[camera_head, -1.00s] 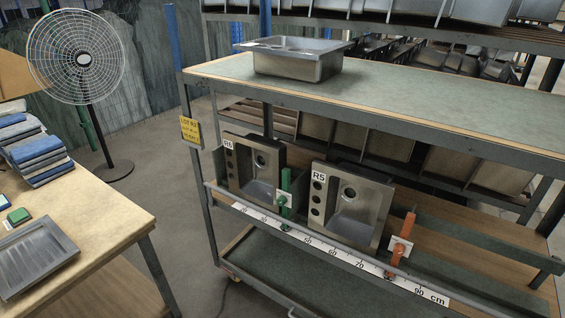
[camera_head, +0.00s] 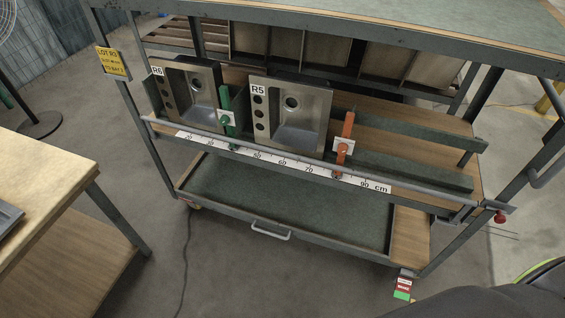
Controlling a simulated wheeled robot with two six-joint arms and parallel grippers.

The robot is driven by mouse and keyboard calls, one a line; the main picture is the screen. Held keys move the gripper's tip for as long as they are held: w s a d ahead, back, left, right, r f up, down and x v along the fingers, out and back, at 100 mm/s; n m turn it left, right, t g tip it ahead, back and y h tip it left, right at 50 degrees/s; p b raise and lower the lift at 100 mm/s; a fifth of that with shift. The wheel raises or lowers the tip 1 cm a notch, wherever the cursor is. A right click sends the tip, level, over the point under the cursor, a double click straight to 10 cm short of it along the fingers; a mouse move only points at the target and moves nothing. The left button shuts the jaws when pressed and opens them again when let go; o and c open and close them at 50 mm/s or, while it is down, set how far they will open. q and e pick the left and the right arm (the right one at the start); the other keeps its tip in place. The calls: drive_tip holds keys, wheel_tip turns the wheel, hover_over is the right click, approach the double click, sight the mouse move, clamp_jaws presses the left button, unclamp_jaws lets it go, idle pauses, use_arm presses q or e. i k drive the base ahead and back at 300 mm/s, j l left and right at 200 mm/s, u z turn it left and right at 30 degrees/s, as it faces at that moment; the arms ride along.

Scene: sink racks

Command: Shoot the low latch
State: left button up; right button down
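In the head view a rack stands ahead with a middle shelf and a low tray shelf. At the low right corner of the rack, near the floor, is a small fitting with a red, white and green tag (camera_head: 403,286); the latch itself is too small to make out. Higher up, a red knob (camera_head: 500,217) sits at the right end of the middle shelf's front rail (camera_head: 420,198). The low tray (camera_head: 290,200) has a light handle (camera_head: 270,231) on its front edge. Neither of my grippers is in view.
Steel sinks R6 (camera_head: 190,95) and R5 (camera_head: 290,115) lean on the middle shelf, beside green (camera_head: 227,117) and orange (camera_head: 344,140) stops above a centimetre scale. A wooden table (camera_head: 40,190) stands left. Floor in front is clear except a cable (camera_head: 185,260).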

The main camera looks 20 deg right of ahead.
sight(499, 218)
drive_tip(key=k+z, duration=0.1)
drive_tip(key=z, duration=2.1)
